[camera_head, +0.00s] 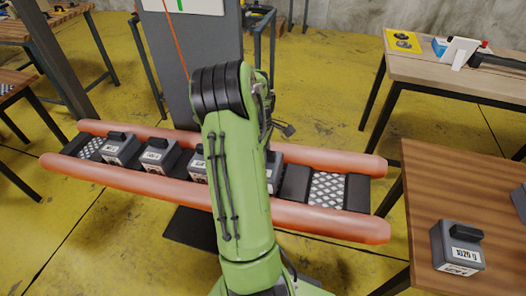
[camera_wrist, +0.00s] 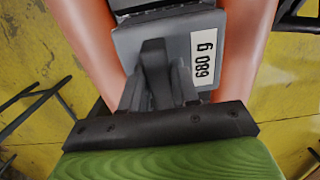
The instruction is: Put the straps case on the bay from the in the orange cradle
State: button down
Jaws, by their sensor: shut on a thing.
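In the wrist view, my gripper (camera_wrist: 158,88) is shut on the dark handle of a grey case (camera_wrist: 207,25) with a white "680 g" label. The case lies between the two tubes of the orange cradle (camera_wrist: 92,38); I cannot tell whether it is lifted. In the head view, the orange cradle (camera_head: 310,219) holds several grey cases, among them two left of my arm (camera_head: 122,148) (camera_head: 160,155). My green arm hides the middle of the row and my gripper there. Which one is the straps case cannot be read.
White-meshed patches show at the cradle's right (camera_head: 327,190) and left (camera_head: 90,149) ends, bare of cases. A wooden table (camera_head: 430,180) at right carries a grey labelled case (camera_head: 456,246). Another table (camera_head: 430,75) stands behind it. A grey column (camera_head: 200,45) rises behind the cradle.

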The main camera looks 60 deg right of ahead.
jog(key=shift+s+f, duration=0.1)
jog(key=shift+f, duration=0.45)
jog(key=c, duration=0.8)
grip_release()
jog(key=shift+o, duration=0.2)
jog(key=shift+r, duration=0.1)
notch_tip(320, 180, up, 16)
jog(key=w+p, duration=0.1)
jog(key=p, duration=0.4)
jog(key=shift+w+f, duration=0.25)
jog(key=shift+w, duration=0.1)
jog(key=shift+a, duration=0.15)
